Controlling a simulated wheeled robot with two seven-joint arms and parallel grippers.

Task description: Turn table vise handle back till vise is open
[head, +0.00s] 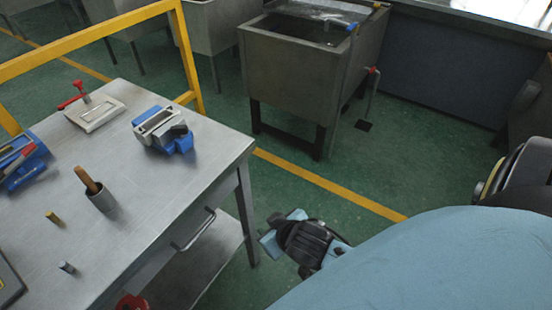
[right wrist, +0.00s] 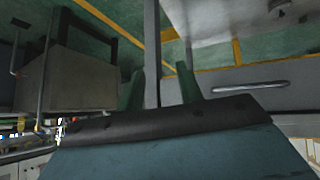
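A blue and grey table vise (head: 178,143) sits near the far right corner of the metal table (head: 140,180) in the head view. A pale block shows between or on its jaws; its handle and jaw gap are too small to make out. My right gripper (head: 278,230) is off the table's right side, below and apart from the vise. In the right wrist view its two fingers (right wrist: 159,88) stand apart with nothing between them. The vise is not recognisable in that view. My left gripper is not in view.
A pale frame (head: 97,115) with a red-handled tool (head: 75,95), a cup holding a wooden-handled tool (head: 102,200), small cylinders and a blue device (head: 22,162) are on the table. A drawer handle (head: 195,230) juts from its right side. A metal sink (head: 295,70) stands beyond open floor.

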